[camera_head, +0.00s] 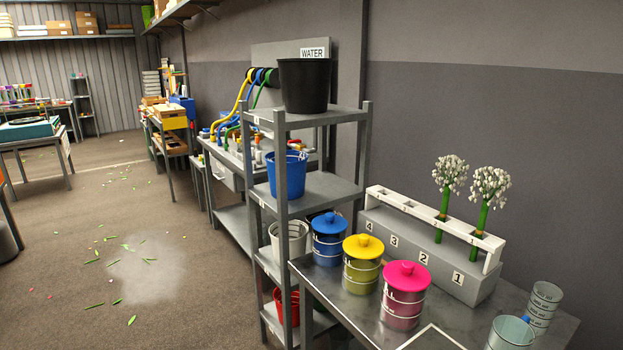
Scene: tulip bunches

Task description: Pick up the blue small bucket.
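The blue bucket (289,178) stands upright on the second level of the grey metal shelf rack (331,189), under the top board. A front post of the rack covers part of it. Its handle shows near the rim at its right side. Neither of my grippers is in view.
A larger black bucket (304,86) stands on the rack's top, a white bucket (291,240) and a red bucket (288,305) lower down. Lidded blue (328,240), yellow (362,264) and pink (403,296) jars stand on the metal table at right. Floor at left is mostly clear.

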